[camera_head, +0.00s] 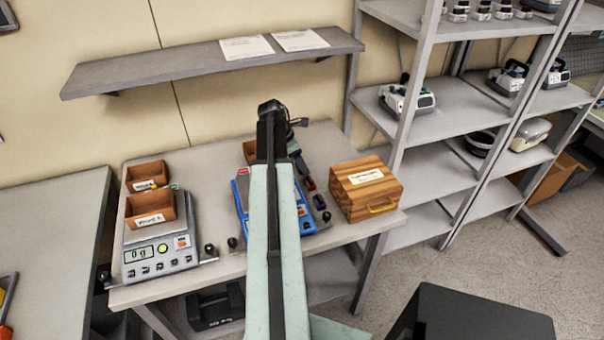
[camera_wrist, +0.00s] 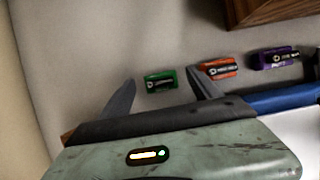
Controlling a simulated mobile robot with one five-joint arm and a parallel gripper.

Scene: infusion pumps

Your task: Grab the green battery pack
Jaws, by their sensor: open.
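The green battery pack (camera_wrist: 160,81) lies on the grey table top in the wrist view, with a dark label on its side. My gripper (camera_wrist: 160,88) is open, with one finger to the left of the green pack and the other to its right. I cannot tell whether the fingers are level with the pack or above it. In the head view my arm hides the green pack, and my gripper (camera_head: 296,150) shows only partly at the far end of the arm.
An orange-red battery pack (camera_wrist: 218,68) lies just right of the right finger, with a purple one (camera_wrist: 274,58) further right. A wooden box (camera_head: 366,188) stands at the table's right. A blue device (camera_head: 241,199) lies under my arm. A scale (camera_head: 160,255) stands left.

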